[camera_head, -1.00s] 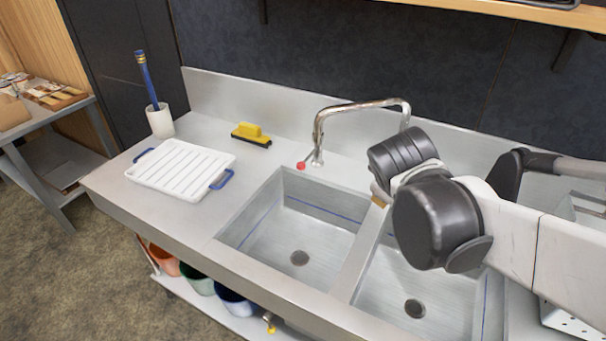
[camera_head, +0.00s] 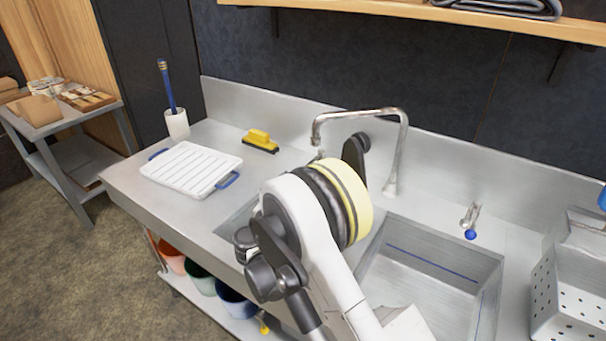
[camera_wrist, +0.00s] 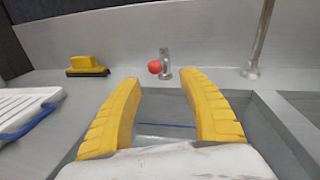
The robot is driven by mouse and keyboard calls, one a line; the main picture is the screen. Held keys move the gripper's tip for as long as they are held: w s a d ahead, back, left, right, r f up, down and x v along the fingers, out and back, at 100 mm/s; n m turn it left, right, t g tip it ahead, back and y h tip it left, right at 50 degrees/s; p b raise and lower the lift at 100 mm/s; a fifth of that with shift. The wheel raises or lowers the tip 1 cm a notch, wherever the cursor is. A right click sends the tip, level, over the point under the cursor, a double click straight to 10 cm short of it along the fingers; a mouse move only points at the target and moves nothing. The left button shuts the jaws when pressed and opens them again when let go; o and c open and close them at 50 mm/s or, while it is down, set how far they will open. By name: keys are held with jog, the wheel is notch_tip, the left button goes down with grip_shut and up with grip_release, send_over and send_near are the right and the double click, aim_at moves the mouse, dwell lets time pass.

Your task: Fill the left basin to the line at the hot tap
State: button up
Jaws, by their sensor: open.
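In the wrist view, my gripper (camera_wrist: 160,78) is open and empty, with its yellow fingers spread. The hot tap (camera_wrist: 166,64), with a red knob (camera_wrist: 154,67), stands just beyond the fingertips, framed by the gap and not gripped. The left basin (camera_wrist: 165,106) lies below the fingers. Its blue fill line (camera_wrist: 166,126) shows on the wall, and I see no water there. In the head view my arm hides most of the left basin (camera_head: 231,224) and the red knob. The spout (camera_head: 360,112) arches with its outlet toward the left basin side.
The right basin (camera_head: 430,262) and blue-knobbed tap (camera_head: 470,234) are to the right, near a perforated metal container (camera_head: 560,295). A white drain rack (camera_head: 190,168), yellow brush (camera_head: 260,140) and white cup (camera_head: 177,123) sit left. A wooden shelf (camera_head: 400,12) hangs above.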

jog(key=n+b, duration=0.1)
jog(key=b, duration=0.2)
send_near(312, 162)
jog(key=w, duration=0.3)
jog(key=w+f, duration=0.1)
jog(key=w, duration=0.1)
jog(key=shift+d, duration=0.3)
grip_shut()
